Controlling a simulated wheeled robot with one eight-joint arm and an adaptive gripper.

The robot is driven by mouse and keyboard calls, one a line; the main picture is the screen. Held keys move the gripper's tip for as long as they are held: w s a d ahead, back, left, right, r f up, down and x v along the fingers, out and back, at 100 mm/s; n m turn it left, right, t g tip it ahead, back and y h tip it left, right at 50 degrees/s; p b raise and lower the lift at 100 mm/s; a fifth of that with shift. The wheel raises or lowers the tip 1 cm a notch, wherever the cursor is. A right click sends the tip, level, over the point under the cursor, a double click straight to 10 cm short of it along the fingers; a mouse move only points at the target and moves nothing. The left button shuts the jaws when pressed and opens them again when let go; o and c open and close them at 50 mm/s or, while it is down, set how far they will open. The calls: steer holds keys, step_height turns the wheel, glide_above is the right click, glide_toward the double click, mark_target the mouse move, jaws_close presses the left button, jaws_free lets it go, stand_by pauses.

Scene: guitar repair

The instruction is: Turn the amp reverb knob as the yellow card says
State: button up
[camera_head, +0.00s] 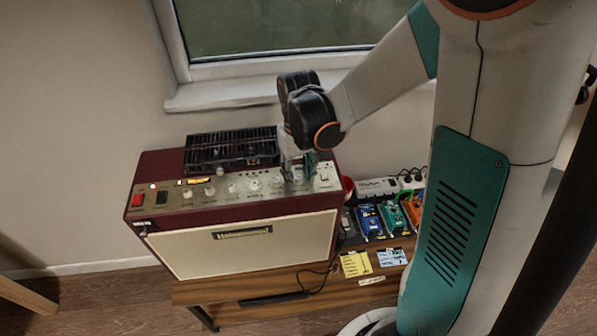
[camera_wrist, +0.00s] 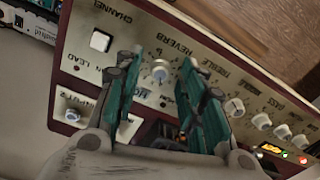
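The amp (camera_head: 240,242) is dark red with a cream front and a metal control panel bearing a row of pale knobs. In the wrist view a white knob (camera_wrist: 160,74) sits beside a label that seems to read REVERB. My gripper (camera_wrist: 162,62) points at the panel with its teal-padded fingers apart, one on each side of this knob. Gaps show between the knob and both fingers. In the head view my gripper (camera_head: 303,166) is over the right part of the panel and hides some of it. The yellow card (camera_head: 355,263) lies right of the amp; its writing is too small to read.
A white-blue card (camera_head: 392,257) lies beside the yellow one. Several coloured pedals, including a blue one (camera_head: 369,221), and a power strip (camera_head: 377,187) stand right of the amp. Other knobs, such as one near TREBLE (camera_wrist: 234,107), are close to the right finger. A window sill (camera_head: 220,94) is behind.

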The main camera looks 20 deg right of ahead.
mark_target(299, 177)
step_height(299, 177, up, 12)
stand_by(0.7)
steer(key=shift+s, duration=0.1)
steer(key=s+t+b, duration=0.4)
steer(key=s+t, duration=0.3)
steer(key=s, duration=0.6)
steer(key=shift+s+f+m, duration=0.2)
steer(key=shift+f+m, duration=0.1)
steer(key=shift+f, duration=0.1)
stand_by(0.8)
